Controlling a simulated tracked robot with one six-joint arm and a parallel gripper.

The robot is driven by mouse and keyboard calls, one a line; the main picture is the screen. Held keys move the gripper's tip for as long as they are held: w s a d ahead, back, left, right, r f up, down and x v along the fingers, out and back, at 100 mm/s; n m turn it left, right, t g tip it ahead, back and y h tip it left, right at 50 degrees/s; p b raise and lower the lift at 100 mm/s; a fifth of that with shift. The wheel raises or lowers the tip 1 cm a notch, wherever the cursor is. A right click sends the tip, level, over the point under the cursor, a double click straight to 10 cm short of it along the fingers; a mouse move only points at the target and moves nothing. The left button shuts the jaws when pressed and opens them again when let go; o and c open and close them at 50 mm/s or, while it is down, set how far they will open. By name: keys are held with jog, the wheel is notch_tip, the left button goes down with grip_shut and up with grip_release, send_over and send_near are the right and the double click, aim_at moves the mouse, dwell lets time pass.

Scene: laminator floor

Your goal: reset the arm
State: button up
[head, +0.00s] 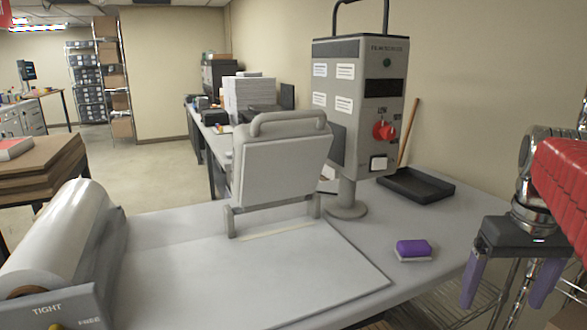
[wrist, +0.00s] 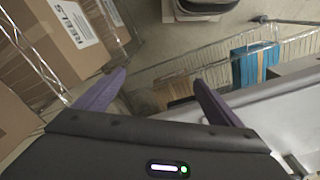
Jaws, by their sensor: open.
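My gripper (head: 508,284) hangs at the right side in the head view, its two purple fingers pointing down and spread apart with nothing between them. It is to the right of the table's edge, beside the grey table (head: 430,210). In the wrist view the open purple fingers (wrist: 160,92) point toward wire shelving and the floor below. My red-covered arm enters from the right edge of the head view.
A purple-topped block (head: 413,250) lies near the table's right edge. A grey control box (head: 358,105) on a post, a hinged press (head: 278,165), a black tray (head: 415,186) and a film roll (head: 62,240) stand on the table. A cardboard box (wrist: 65,40) sits on shelving.

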jog(key=s+a+f+t, duration=0.1)
jog(key=a+f, duration=0.2)
jog(key=a, duration=0.4)
jog(key=s+a+f+n+t, duration=0.1)
jog(key=a+f, duration=0.3)
jog(key=a, duration=0.4)
jog(key=s+a+f+n+t, duration=0.1)
jog(key=s+a+f+t, duration=0.2)
jog(key=a, duration=0.5)
jog(key=shift+s+a+f, duration=0.15)
jog(key=shift+s+f, duration=0.05)
jog(key=shift+s, duration=0.05)
